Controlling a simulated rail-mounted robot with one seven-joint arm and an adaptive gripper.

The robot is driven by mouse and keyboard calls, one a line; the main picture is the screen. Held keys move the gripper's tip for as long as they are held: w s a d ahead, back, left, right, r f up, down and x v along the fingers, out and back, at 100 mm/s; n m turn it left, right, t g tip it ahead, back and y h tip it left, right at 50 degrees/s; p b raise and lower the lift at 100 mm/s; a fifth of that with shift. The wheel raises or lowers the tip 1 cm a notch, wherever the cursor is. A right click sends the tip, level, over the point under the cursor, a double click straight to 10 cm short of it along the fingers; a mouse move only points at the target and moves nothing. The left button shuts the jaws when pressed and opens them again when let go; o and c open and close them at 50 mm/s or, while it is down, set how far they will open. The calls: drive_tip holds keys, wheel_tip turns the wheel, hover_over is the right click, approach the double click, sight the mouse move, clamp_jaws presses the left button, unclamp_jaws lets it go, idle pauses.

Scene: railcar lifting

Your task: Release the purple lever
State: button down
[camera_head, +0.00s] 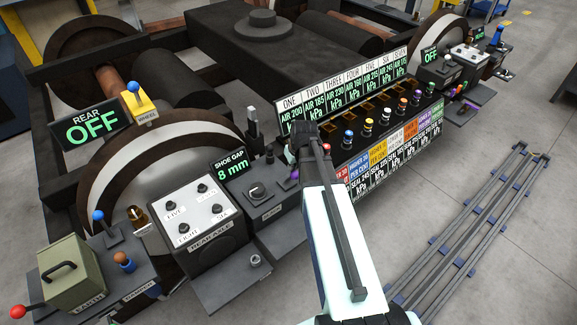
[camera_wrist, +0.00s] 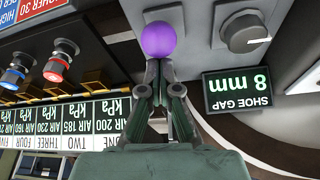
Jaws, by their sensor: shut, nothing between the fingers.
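The purple lever's round knob (camera_wrist: 158,39) shows at the top of the wrist view. A small purple part (camera_head: 294,174) shows beside my arm in the head view, at the grey control box (camera_head: 265,197). My gripper (camera_wrist: 160,66) is shut and empty, its fingertips at the lower edge of the purple knob in the wrist view. I cannot tell whether they touch it. The knob's stem is hidden. In the head view my gripper (camera_head: 302,135) is mostly hidden by my own arm.
A dark knob (camera_wrist: 245,32) and the "SHOE GAP 8 mm" display (camera_wrist: 238,89) are close by. Red (camera_wrist: 57,67) and blue (camera_wrist: 15,75) knobs stand on the panel at the left of the wrist view. A box labelled "REAR AXLE" (camera_head: 208,240) stands left of my arm.

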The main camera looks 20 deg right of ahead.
drive_tip(key=s, duration=0.1)
drive_tip(key=s+f, duration=0.1)
drive_tip(key=shift+s+d+f+g, duration=0.15)
drive_tip(key=shift+s+d+g, duration=0.05)
drive_tip(key=shift+s+g, duration=0.1)
drive_tip(key=shift+s, duration=0.55)
drive_tip(key=p, duration=0.1)
approach(298, 176)
drive_tip(key=shift+t, duration=0.4)
drive_tip(key=s+f, duration=0.1)
drive_tip(key=s, duration=0.1)
drive_tip(key=s+d+f, duration=0.1)
drive_tip(key=f, duration=0.1)
drive_tip(key=shift+s, duration=0.35)
